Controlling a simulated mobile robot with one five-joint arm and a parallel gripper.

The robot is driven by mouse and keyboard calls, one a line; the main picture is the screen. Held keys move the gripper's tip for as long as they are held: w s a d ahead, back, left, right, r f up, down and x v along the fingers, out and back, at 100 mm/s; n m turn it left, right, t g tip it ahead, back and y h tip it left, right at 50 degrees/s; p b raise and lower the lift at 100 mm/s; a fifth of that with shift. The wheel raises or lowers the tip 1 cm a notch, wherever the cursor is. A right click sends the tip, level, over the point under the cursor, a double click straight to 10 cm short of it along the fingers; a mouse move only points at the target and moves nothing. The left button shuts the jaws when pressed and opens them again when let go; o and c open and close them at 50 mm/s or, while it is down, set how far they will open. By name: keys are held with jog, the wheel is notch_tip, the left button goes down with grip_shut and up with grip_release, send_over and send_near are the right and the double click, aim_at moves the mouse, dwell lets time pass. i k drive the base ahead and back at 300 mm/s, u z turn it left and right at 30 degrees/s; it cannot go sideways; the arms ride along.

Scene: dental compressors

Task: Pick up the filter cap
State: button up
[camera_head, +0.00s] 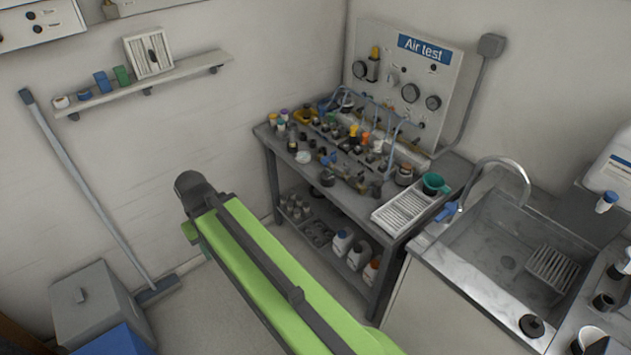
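I cannot tell for sure which small part is the filter cap. One candidate is a dark round piece (327,177) near the front edge of the workbench, among many small fittings. Another dark round piece (532,325) lies on the front rim of the sink counter. My green arm reaches from the bottom middle up to the left, ending in a dark rounded joint over the floor, left of the workbench. No gripper fingers show, so whether they hold anything is hidden.
The workbench (398,238) is crowded with fittings, bottles and hoses below an "Air test" panel (400,75). A white rack (403,212) lies at its right end. A sink (510,250) with a curved tap stands right. A broom (95,190) and grey bin (95,300) stand left.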

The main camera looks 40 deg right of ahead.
aim_at(326, 180)
jog(key=u, duration=0.4)
jog(key=i, duration=1)
